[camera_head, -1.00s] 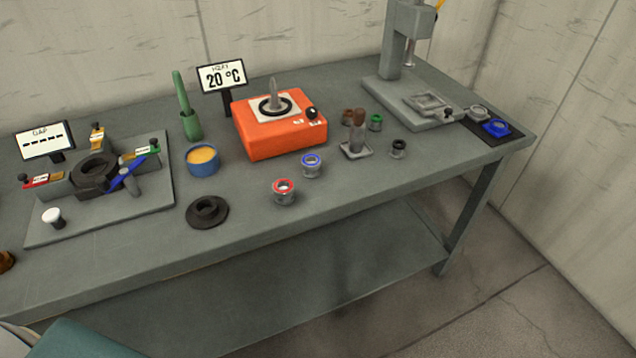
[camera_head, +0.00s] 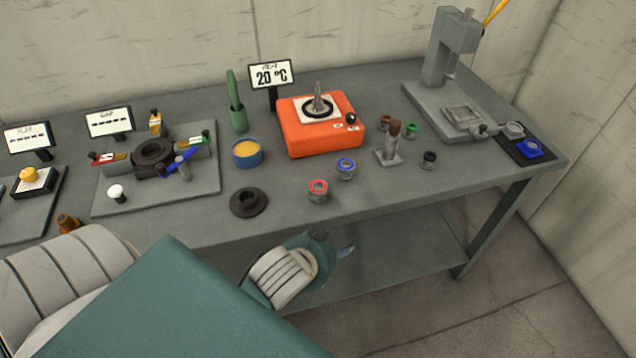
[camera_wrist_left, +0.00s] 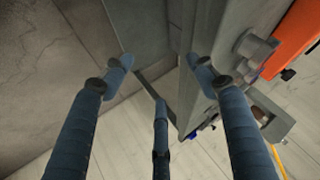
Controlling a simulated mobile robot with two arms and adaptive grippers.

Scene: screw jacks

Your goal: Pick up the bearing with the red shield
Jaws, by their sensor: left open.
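The bearing with the red shield (camera_head: 318,190) stands upright near the front edge of the bench, in front of the orange heater. The bearing with the blue shield (camera_head: 345,168) stands just behind it to the right. My left gripper's open, empty blue fingers (camera_wrist_left: 160,75) show in the left wrist view, beside the bench edge. In the head view my left arm reaches in front of the bench, its end below the red-shield bearing and apart from it; its fingers are mostly hidden there. My right gripper is in neither view.
The bench (camera_head: 400,190) has an orange heater (camera_head: 320,135), a blue cup (camera_head: 247,153), a black flanged ring (camera_head: 248,202), a grey stand (camera_head: 388,156) and a small black-topped bearing (camera_head: 429,160). A press (camera_head: 450,60) stands at right. A lower shelf (camera_head: 400,250) lies beneath.

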